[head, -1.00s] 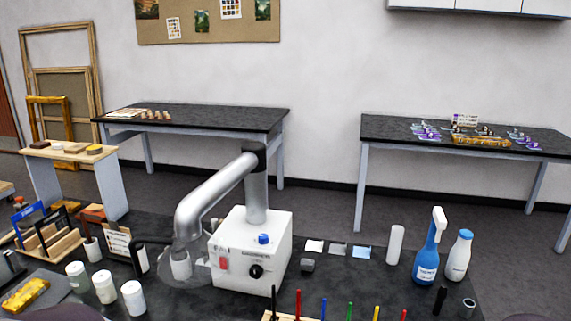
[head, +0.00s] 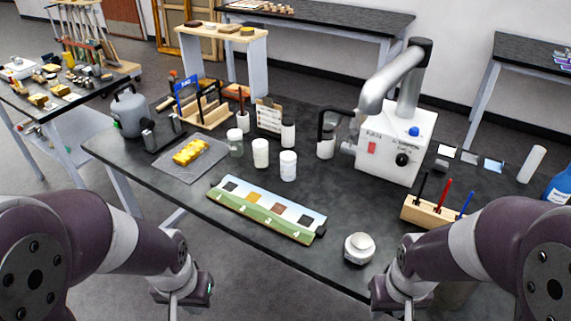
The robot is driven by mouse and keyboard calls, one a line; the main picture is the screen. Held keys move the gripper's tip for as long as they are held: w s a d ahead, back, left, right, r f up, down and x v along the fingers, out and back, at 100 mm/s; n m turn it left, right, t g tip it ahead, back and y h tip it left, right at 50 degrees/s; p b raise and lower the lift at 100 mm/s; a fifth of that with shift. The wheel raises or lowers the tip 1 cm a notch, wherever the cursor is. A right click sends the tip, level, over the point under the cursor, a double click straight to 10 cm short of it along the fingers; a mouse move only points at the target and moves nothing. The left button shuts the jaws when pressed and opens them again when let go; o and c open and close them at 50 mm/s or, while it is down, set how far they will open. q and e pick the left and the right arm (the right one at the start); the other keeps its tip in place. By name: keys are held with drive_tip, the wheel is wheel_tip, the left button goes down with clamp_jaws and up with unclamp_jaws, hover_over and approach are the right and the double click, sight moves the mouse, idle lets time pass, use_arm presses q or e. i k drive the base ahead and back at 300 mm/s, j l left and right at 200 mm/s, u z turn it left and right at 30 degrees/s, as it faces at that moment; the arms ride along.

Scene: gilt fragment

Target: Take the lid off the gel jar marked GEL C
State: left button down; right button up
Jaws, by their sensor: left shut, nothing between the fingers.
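Three small jars stand in a slanting row on the dark bench, left of the white box: a left jar (head: 236,142), a middle jar (head: 260,153) and a right jar (head: 288,166). All are upright and look closed with pale lids. Their labels are too small to read, so I cannot tell which is GEL C. My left gripper (head: 183,301) hangs at the bottom edge, in front of the bench and well short of the jars. It is shut and empty. My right gripper (head: 393,303) is at the bottom right, apart from the jars; its fingertips are cut off.
A numbered swatch board (head: 268,208) lies between the jars and the bench's front edge. A round white pot (head: 359,248) stands near that edge. A yellow gilt piece (head: 190,152) lies on a grey mat at left. The white box with extractor arm (head: 391,150) stands right.

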sight(288, 172)
drive_tip(key=i+j+z, duration=0.95)
